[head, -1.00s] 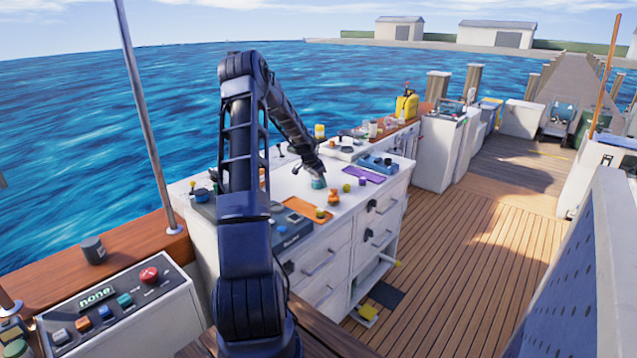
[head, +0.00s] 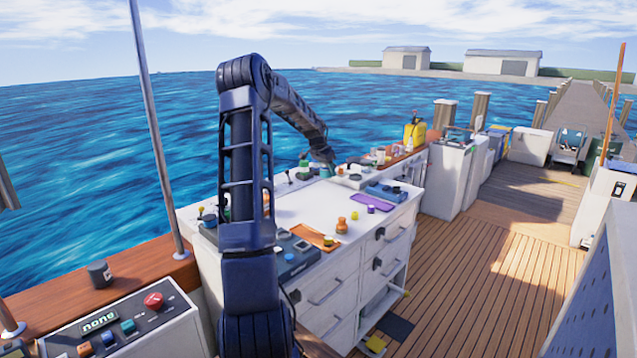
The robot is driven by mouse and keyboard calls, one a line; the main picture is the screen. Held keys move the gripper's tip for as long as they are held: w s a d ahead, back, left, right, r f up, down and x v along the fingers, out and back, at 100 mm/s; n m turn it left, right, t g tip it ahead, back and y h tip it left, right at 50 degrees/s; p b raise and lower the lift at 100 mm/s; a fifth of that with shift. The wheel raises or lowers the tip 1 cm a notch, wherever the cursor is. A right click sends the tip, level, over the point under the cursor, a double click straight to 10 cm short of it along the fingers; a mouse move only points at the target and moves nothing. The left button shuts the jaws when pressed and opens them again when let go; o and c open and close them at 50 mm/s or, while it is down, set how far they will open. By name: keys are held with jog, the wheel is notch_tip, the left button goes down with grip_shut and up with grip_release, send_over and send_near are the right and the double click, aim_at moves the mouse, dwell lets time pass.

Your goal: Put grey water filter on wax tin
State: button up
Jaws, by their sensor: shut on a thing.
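My gripper (head: 327,165) is over the back of the white counter, near a raised panel. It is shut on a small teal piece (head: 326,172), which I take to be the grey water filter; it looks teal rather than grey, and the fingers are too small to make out. I cannot tell for sure which thing is the wax tin. Small items beside and behind the gripper are partly hidden by my arm.
The white counter (head: 300,205) holds an orange tray (head: 313,235), an orange bottle (head: 341,225), a purple mat (head: 373,202) and a blue box (head: 386,191). A green item (head: 304,164) stands left of the gripper. A dark cylinder (head: 99,274) stands on the left ledge. The counter's middle is clear.

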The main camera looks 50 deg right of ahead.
jog(key=shift+r, duration=0.4)
jog(key=shift+w, duration=0.1)
